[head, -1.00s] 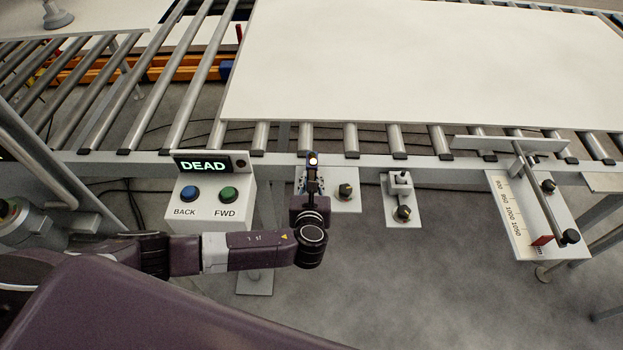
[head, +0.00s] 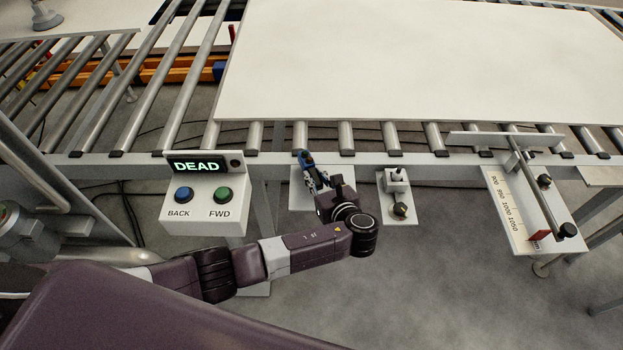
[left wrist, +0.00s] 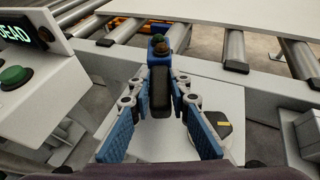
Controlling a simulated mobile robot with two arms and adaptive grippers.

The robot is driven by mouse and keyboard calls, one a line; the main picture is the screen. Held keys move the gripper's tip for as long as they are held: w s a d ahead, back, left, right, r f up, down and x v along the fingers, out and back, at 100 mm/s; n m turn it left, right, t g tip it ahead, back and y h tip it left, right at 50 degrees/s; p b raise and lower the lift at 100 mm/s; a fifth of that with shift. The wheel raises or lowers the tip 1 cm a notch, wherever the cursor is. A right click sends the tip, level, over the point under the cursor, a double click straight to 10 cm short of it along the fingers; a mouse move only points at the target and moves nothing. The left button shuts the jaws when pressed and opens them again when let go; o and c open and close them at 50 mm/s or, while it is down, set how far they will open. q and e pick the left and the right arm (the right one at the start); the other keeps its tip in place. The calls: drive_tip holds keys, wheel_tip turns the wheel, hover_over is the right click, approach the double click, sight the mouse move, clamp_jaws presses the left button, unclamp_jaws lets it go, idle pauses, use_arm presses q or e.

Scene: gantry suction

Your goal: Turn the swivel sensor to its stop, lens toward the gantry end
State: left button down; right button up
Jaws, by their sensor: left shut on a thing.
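The swivel sensor (head: 304,157) is a small dark body with a blue head, standing on a white plate (head: 301,200) at the conveyor's near rail. In the left wrist view the sensor (left wrist: 160,92) shows a dark upright body, with a blue and amber top. My left gripper (head: 311,177) is shut on the sensor, with its blue-padded fingers on either side in the left wrist view. A black knob with a yellow mark (left wrist: 222,124) sits on the plate right of the fingers. I cannot tell which way the lens faces. My right gripper is not in view.
A control box (head: 204,205) reading DEAD, with BACK and FWD buttons, stands to the left. A second plate with a small fixture (head: 398,180) and a scale bracket (head: 525,215) are to the right. A large white panel (head: 420,60) lies on the rollers.

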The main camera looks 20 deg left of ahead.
use_arm(q)
drive_tip(key=shift+w+d+n+g+y+b, duration=0.25)
drive_tip(key=shift+n+g+y+b, duration=0.1)
drive_tip(key=shift+n+g+y, duration=0.2)
drive_tip(key=c, duration=1.8)
unclamp_jaws()
drive_tip(key=v, duration=1.2)
drive_tip(key=shift+d+f, duration=0.1)
